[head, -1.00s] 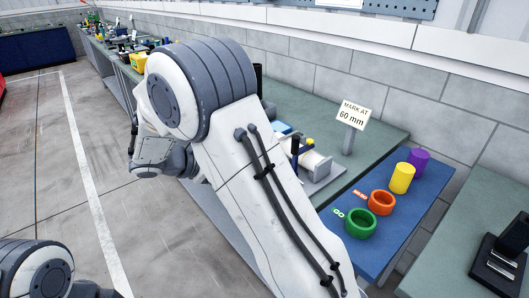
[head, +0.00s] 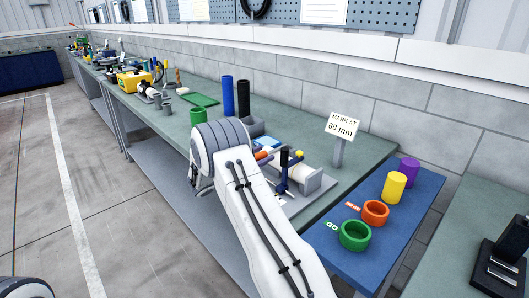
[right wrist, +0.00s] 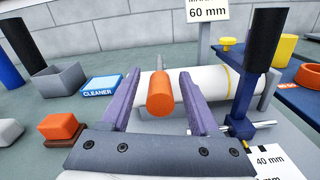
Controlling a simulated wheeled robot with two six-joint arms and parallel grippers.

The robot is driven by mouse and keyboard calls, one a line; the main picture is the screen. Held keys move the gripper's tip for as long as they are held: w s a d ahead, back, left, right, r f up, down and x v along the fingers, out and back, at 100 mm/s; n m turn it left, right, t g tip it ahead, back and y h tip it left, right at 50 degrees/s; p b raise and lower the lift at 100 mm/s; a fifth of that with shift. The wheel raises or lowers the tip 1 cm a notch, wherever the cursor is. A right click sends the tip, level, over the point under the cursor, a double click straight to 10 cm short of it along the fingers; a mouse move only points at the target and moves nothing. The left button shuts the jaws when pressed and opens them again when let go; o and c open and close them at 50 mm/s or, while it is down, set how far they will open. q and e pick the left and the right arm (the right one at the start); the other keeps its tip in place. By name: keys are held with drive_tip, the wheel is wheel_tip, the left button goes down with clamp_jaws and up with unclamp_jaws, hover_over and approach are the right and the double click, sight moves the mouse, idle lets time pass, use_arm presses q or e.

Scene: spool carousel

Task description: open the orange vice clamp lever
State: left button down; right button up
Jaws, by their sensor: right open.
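The orange lever grip (right wrist: 159,94) shows as a rounded, nearly end-on cylinder in the right wrist view. My right gripper (right wrist: 160,92) is open, with its two purple-grey fingers on either side of the grip and a gap visible on each side. A white tube with a yellow line (right wrist: 215,82) lies across just behind the fingers. In the head view, my right arm reaches down to the bench beside the vice fixture (head: 306,182) and hides my right gripper. My left gripper is out of view.
A blue post with a black handle (right wrist: 265,60) stands close right of the fingers. An orange block on a brown base (right wrist: 62,128), a blue cleaner box (right wrist: 100,86) and a grey bin (right wrist: 58,82) are on the left. The "60 mm" sign (head: 341,128) stands behind.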

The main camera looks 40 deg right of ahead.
drive_tip(key=shift+d, duration=0.85)
clamp_jaws()
idle(0.8)
